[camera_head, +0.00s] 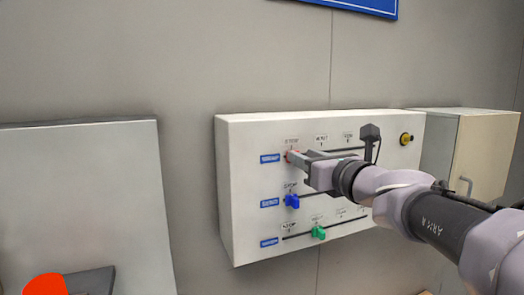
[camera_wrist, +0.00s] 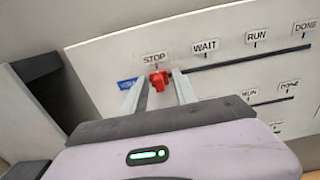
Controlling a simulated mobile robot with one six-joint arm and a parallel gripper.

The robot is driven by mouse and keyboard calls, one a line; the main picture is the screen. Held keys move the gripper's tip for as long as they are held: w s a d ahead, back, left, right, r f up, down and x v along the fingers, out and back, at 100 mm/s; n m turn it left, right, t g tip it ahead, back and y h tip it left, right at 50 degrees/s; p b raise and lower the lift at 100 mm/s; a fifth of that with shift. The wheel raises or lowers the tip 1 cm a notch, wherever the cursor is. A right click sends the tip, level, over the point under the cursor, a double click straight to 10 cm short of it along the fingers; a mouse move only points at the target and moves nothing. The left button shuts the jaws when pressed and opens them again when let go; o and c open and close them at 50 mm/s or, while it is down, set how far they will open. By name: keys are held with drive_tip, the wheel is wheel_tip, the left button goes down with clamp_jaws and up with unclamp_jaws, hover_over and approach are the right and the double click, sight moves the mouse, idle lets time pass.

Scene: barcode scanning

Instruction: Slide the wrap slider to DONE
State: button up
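A red slider knob (camera_wrist: 158,80) sits at the left end of the top track, under the STOP label (camera_wrist: 154,58); it also shows in the head view (camera_head: 289,157). WAIT, RUN and DONE (camera_wrist: 305,25) labels follow to the right along that track. My gripper (camera_wrist: 160,82) is at the panel with one finger on each side of the red knob. Its fingers are apart, and narrow gaps seem to show beside the knob. The blue row labels are too small or partly hidden to read, so I cannot confirm which row is wrap.
Below are a blue knob (camera_head: 292,201) at the left of the middle track and a green knob (camera_head: 319,233) partway along the bottom track. A dark bracket (camera_head: 370,133) and a yellow-ringed button (camera_head: 406,138) are at the panel's upper right.

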drive_tip(key=shift+w+a+f, duration=0.1)
drive_tip(key=shift+w+a, duration=0.35)
drive_tip(key=shift+w, duration=0.25)
drive_tip(key=shift+s, duration=0.35)
drive_tip(key=shift+c, duration=0.6)
drive_tip(key=shift+s+d, duration=0.15)
clamp_jaws()
